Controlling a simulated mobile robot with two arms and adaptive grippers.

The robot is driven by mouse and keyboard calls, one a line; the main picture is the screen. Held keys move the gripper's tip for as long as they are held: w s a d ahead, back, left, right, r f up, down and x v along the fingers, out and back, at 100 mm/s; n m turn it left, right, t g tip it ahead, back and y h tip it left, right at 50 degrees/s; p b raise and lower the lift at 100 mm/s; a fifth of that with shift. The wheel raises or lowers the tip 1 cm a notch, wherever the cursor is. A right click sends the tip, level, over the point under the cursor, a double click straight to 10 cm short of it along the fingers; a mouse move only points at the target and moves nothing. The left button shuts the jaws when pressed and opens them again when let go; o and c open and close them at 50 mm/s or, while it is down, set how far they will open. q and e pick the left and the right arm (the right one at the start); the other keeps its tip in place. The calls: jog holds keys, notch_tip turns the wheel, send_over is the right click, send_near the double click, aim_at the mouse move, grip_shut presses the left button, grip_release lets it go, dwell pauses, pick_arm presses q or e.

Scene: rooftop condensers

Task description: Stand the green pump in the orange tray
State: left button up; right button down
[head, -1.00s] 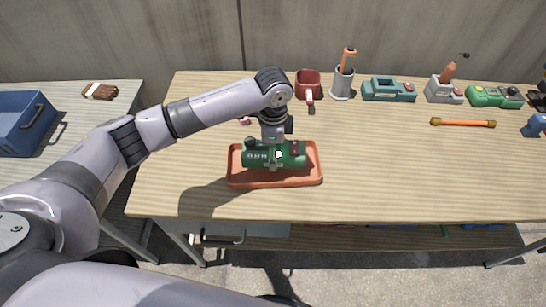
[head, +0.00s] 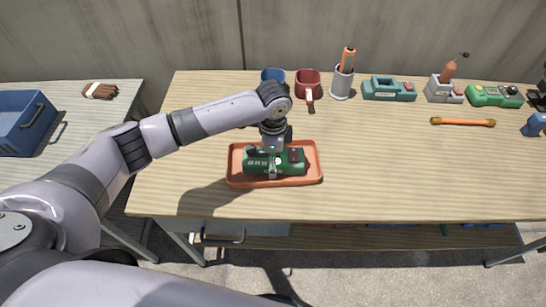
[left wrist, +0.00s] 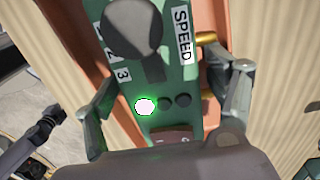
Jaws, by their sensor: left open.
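The green pump (head: 290,167) sits within the orange tray (head: 314,176), level, with its long side running left to right. Its dark knob (left wrist: 132,28), SPEED label and a lit green lamp face up toward the left wrist camera. My left gripper (head: 273,168) comes down over the pump from above. In the left wrist view its two fingers (left wrist: 170,105) are spread, one on each side of the pump. The gripper hides part of the pump's top in the head view. My right gripper is not in view.
Behind the tray stand a blue mug (head: 272,75), a red mug (head: 308,83) and a grey holder (head: 342,84). Several devices line the back right, with an orange-handled bar (head: 463,122) before them. The table right of the tray is clear. A blue crate (head: 22,122) is left.

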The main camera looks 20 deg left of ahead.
pick_arm(q)
jog(key=shift+r, duration=0.55)
notch_tip(320, 180, up, 11)
jog(key=shift+r, duration=0.1)
dwell(0.4)
jog(key=shift+s, duration=0.1)
